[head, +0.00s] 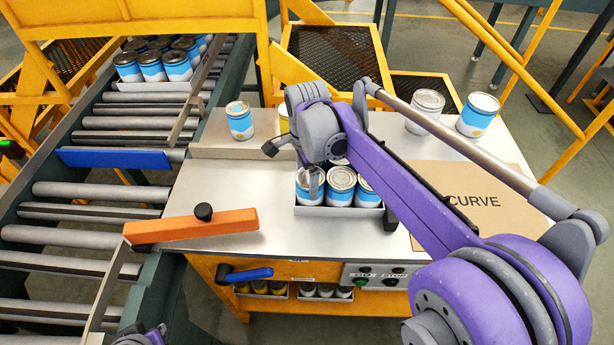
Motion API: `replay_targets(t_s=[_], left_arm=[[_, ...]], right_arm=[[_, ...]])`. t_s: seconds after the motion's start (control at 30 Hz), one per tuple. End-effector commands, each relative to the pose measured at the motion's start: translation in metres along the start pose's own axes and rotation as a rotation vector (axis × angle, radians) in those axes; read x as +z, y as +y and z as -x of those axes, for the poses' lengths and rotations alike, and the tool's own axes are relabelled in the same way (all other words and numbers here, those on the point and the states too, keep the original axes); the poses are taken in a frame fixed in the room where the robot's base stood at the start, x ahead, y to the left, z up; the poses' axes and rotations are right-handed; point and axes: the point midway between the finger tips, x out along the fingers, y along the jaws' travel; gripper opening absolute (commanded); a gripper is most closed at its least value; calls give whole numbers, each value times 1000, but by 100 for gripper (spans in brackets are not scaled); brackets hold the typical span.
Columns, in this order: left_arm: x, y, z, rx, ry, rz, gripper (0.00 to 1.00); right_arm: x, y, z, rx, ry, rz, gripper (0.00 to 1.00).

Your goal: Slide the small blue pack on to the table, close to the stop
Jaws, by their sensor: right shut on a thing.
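The small blue pack (366,212), a low grey tray of blue-and-white cans, sits on the metal table (215,185) near its middle. My right gripper (312,182) reaches down over the pack's left cans and is shut on it. My wrist and arm hide the back of the pack and the exact grip. An orange bar with a black knob (190,226) lies across the table's left edge. A raised metal strip (235,153) stands behind the pack. I cannot tell which of these is the stop. Only a purple piece of my left arm shows at the bottom left.
A roller conveyor (85,190) runs along the left, with another can pack (155,85) at its far end and a blue bar (115,158) across it. Loose cans (240,121) stand on the table's back. A cardboard sheet (475,185) covers its right side.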

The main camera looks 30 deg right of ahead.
Motion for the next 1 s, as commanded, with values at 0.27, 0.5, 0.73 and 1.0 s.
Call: replay_targets(t_s=[0.27, 0.5, 0.73, 1.0], left_arm=[[0, 0, 0, 0, 0, 0, 10], [-1, 0, 1, 0, 1, 0, 10], [-4, 0, 4, 0, 4, 0, 10], [-7, 0, 6, 0, 7, 0, 10]], right_arm=[[0, 0, 0, 0, 0, 0, 100], [0, 0, 12, -1, 0, 0, 100], [0, 0, 56, -1, 0, 0, 100], [0, 0, 100, -1, 0, 0, 100]])
